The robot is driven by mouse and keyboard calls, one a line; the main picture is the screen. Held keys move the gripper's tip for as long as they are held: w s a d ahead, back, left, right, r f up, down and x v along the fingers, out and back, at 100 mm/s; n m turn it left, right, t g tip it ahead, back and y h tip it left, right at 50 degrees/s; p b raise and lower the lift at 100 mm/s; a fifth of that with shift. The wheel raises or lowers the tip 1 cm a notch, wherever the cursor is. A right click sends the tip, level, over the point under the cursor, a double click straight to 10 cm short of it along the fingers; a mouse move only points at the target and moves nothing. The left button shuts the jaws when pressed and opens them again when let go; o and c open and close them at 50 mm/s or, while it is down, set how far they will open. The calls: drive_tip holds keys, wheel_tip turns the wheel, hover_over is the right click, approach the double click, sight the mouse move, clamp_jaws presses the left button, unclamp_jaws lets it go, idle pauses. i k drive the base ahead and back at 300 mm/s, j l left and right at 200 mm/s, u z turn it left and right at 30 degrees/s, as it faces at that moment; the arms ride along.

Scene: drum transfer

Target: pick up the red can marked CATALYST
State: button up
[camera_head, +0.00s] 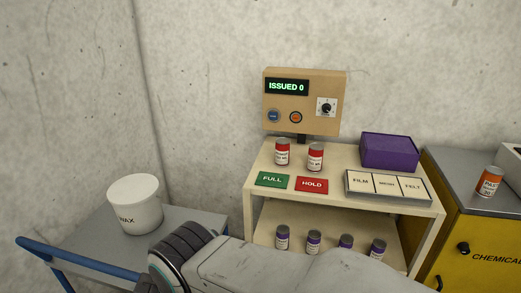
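Two red cans with white labels stand upright side by side on the top of the cream shelf unit (425,203), below the control box. They are the left red can (282,151) and the right red can (315,157). Their label print is too small to read, so I cannot tell which is marked CATALYST. An orange-red can (489,181) with a white label stands on the grey top of the yellow cabinet at the far right. Its print is also unclear. My arm crosses the bottom of the view, and my gripper does not show.
Green FULL (272,180) and red HOLD (312,185) plates lie before the red cans. A FILM/MESH/FELT tray (348,197) and purple box (388,151) are to the right. Several purple-banded cans stand below. A white WAX bucket (135,205) stands on the blue-handled cart (85,243).

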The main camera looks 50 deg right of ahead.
sight(315, 158)
drive_tip(key=l+z, duration=0.1)
drive_tip(key=z, duration=0.35)
drive_tip(key=k+l+z, duration=0.1)
drive_tip(key=z, duration=0.3)
drive_tip(key=l+z, duration=0.2)
drive_tip(key=z, duration=0.25)
drive_tip(key=l+z, duration=0.2)
drive_tip(key=z, duration=0.25)
